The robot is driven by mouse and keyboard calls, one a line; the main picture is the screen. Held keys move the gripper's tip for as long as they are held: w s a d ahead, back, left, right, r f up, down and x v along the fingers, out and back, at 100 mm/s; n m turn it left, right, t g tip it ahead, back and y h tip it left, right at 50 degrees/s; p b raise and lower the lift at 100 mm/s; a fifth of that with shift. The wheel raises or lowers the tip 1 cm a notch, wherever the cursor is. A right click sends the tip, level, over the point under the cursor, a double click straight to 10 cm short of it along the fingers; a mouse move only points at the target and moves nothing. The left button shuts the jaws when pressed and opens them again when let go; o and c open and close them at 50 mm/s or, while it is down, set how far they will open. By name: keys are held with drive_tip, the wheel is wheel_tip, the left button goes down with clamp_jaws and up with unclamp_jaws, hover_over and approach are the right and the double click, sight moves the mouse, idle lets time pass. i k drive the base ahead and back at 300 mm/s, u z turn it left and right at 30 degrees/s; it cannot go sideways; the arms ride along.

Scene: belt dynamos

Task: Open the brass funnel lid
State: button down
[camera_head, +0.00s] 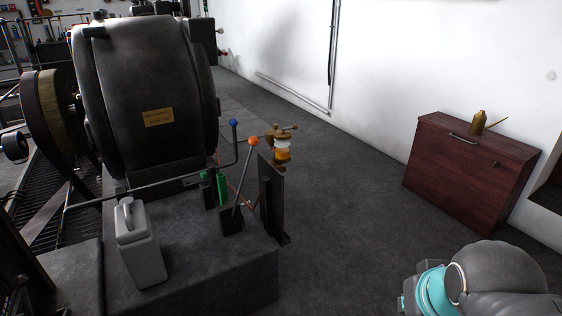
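A small oiler (282,154) with amber liquid, a pale band and brass fittings stands at the top of a dark upright plate, right of the machine. Its brass top (281,133) has small knobs sticking out to the sides. I take this top to hold the funnel lid, but it is too small to tell the lid apart or see whether it is open. Part of my arm, grey with a teal ring, shows at the bottom right, well apart from the oiler. My gripper's fingers are not in view.
Levers with a blue knob (233,123) and an orange knob (253,141) stand just left of the oiler. A grey canister (138,243) stands on the machine's plinth. A wooden cabinet (470,168) bears a brass oil can (478,122). The floor between is clear.

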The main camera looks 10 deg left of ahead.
sight(269, 132)
drive_tip(key=u, duration=0.3)
drive_tip(key=i, duration=1.6)
drive_tip(key=u, duration=0.6)
